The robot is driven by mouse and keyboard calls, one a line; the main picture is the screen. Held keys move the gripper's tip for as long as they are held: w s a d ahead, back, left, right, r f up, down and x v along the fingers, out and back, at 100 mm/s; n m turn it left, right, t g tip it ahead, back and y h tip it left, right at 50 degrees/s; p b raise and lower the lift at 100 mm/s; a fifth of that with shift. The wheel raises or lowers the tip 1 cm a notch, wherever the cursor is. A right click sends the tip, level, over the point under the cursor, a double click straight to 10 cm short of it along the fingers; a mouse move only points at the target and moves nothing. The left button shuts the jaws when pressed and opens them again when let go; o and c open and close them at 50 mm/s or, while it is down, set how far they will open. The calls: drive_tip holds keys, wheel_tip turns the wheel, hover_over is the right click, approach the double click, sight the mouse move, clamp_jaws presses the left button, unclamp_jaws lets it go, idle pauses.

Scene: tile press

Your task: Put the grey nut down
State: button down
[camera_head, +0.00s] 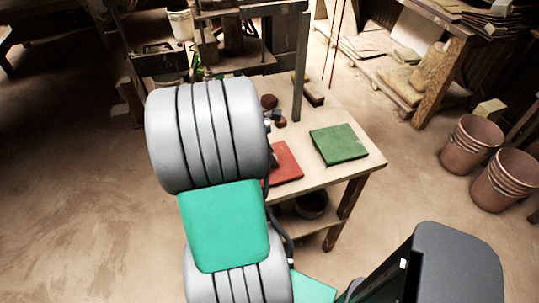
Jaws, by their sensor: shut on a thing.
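My arm fills the middle left of the head view and covers part of the table (325,94). My gripper cannot be made out; the arm's thick grey links and green cover stand in front of where it may be. I cannot make out the grey nut either. A few small dark objects (281,122) lie on the table just right of my arm, too small to name surely.
A green square pad (338,144) lies on the table's right part, and a red one (285,163) is partly hidden by my arm. A dark press frame (300,65) stands behind. Brown buckets (472,143) stand on the floor at right.

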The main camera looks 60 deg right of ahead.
drive_tip(key=shift+f, duration=0.25)
drive_tip(key=c, duration=1)
unclamp_jaws()
drive_tip(key=shift+r, duration=0.1)
drive_tip(key=p+v, duration=0.1)
drive_tip(key=v, duration=1.1)
drive_tip(key=w+a+m+t, duration=0.2)
drive_tip(key=w+a, duration=0.4)
drive_tip(key=a, duration=0.3)
drive_tip(key=w+a+m+t, duration=0.3)
drive_tip(key=w+a, duration=0.4)
drive_tip(key=a, duration=0.2)
drive_tip(key=a+m+y, duration=0.1)
drive_tip(key=a, duration=0.4)
drive_tip(key=a+m+t+y, duration=0.1)
drive_tip(key=a, duration=0.4)
drive_tip(key=a+m+y, duration=0.1)
drive_tip(key=a+m, duration=0.1)
drive_tip(key=a, duration=0.4)
drive_tip(key=shift+s+a+t, duration=0.1)
drive_tip(key=shift+s+t, duration=0.15)
drive_tip(key=shift+t, duration=0.05)
